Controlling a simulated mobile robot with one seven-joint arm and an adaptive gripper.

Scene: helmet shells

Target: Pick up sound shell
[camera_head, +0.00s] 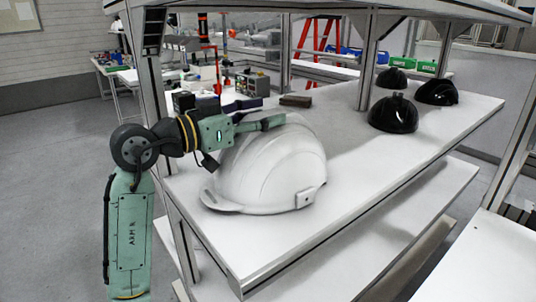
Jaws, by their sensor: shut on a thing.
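A white helmet shell (268,165) sits near the front end of the white table (270,238), brim down. I cannot tell whether it is touching the table or slightly raised. My gripper (272,120) is at the upper part of the white shell, reaching in from the left. It is shut on the shell; its exact finger contact is hard to see. Three black shells stand farther back on the table: one nearer (394,114), one at the right (437,93) and one behind (391,78).
Metal posts (368,60) and an upper shelf frame the table. Green bins (403,62) stand at the back. The table's middle and right front are clear.

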